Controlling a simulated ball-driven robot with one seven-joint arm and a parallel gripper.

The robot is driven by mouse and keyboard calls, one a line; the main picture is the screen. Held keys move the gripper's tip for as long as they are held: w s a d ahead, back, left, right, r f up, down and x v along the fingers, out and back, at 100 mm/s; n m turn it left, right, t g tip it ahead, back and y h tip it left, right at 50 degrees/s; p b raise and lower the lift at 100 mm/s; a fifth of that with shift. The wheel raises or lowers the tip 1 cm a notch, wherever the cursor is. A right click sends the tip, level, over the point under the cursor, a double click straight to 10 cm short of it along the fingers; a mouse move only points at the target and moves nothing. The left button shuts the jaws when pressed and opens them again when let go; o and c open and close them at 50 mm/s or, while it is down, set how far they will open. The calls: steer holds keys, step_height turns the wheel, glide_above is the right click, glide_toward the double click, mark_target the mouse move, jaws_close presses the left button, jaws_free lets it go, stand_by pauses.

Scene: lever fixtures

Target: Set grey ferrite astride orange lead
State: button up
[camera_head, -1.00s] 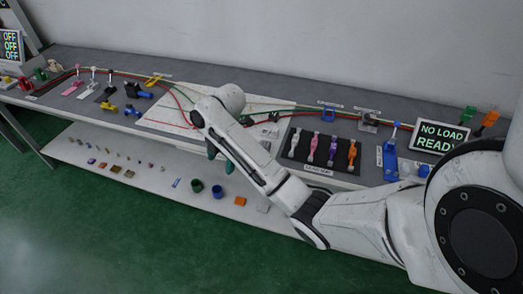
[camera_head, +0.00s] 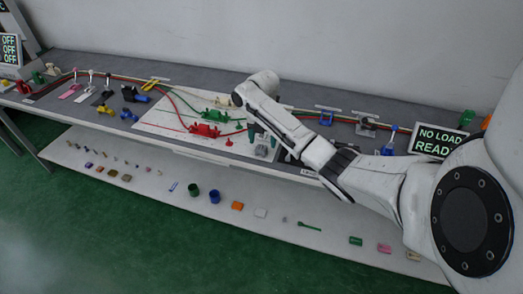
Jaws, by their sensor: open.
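My gripper (camera_head: 262,138) points down over the right part of the white board, its dark fingers apart. A small grey block-like piece (camera_head: 262,151), which may be the grey ferrite, sits just below the fingertips near the bench's front edge. It looks apart from the fingers, but the gap is too small to judge. Thin red and green leads (camera_head: 185,103) run across the board and along the back of the bench. I cannot pick out the orange lead for sure among them. My forearm hides the bench right of the gripper.
Red clamp-like pieces (camera_head: 205,130) and a green one (camera_head: 222,100) stand on the white board (camera_head: 160,122) left of my gripper. Lever fixtures (camera_head: 92,75) stand at the left. A sign (camera_head: 437,141) reads "NO LOAD READY". Small parts lie on the lower shelf (camera_head: 150,158).

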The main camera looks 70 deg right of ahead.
mark_target(261, 148)
steer(key=shift+w+a+f, duration=0.1)
steer(key=shift+f, duration=1.05)
steer(key=shift+w+f, duration=0.1)
steer(key=shift+f, duration=1)
steer(key=c, duration=1)
